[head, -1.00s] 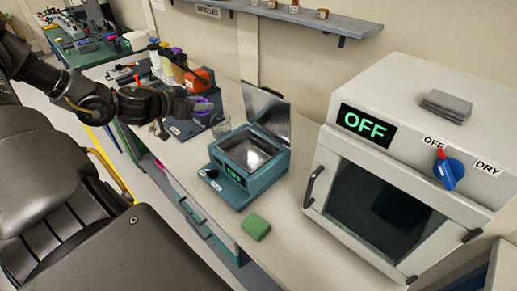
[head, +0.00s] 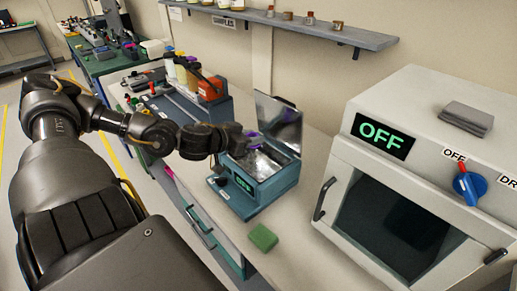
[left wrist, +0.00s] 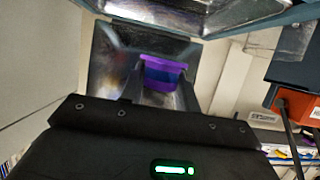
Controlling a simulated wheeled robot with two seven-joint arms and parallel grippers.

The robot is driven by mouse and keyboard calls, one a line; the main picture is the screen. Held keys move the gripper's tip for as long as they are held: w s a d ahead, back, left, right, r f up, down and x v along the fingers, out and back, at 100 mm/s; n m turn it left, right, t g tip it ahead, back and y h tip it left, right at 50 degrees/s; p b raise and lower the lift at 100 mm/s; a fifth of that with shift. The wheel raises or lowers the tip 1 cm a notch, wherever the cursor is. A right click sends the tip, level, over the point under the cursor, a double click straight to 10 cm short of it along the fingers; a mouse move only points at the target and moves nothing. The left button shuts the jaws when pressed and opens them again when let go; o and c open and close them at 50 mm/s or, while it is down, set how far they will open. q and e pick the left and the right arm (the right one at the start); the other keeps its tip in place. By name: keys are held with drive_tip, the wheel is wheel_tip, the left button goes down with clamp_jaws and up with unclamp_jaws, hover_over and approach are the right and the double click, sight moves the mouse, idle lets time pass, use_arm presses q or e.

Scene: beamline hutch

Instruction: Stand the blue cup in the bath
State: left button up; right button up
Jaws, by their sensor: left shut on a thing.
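The blue cup (left wrist: 163,76) shows in the left wrist view with a purple upper part and a blue body, held between my left gripper's fingers (left wrist: 160,90). In the head view, my left gripper (head: 247,142) is shut on it above the back left of the bath, and only a little purple shows there. The bath (head: 270,189) is a teal box with a shiny metal basin, a green lit display and a raised metal lid (head: 279,122). The gripper hides part of the basin. Whether the cup touches the basin floor cannot be told. My right gripper is out of view.
A green sponge (head: 262,238) lies in front of the bath. A large white oven (head: 345,165) reading OFF stands at the right. Bottles (head: 181,72) and an orange box (head: 212,89) stand behind at the left. A shelf (head: 300,27) runs along the wall.

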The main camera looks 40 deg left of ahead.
use_arm(q)
drive_tip(key=shift+w+d+f, duration=0.2)
drive_tip(key=shift+d+f, duration=0.1)
drive_tip(key=shift+f, duration=0.4)
drive_tip(key=shift+w+d+f, duration=0.15)
drive_tip(key=shift+d+f, duration=0.15)
drive_tip(key=shift+d, duration=0.05)
drive_tip(key=shift+w+d+f, duration=0.1)
drive_tip(key=shift+d+f, duration=0.1)
drive_tip(key=shift+d, duration=0.05)
wheel_tip(320, 180, down, 3)
drive_tip(key=shift+d+r+b, duration=0.1)
drive_tip(key=shift+r+b, duration=0.1)
drive_tip(key=shift+b, duration=0.2)
drive_tip(key=shift+f, duration=0.35)
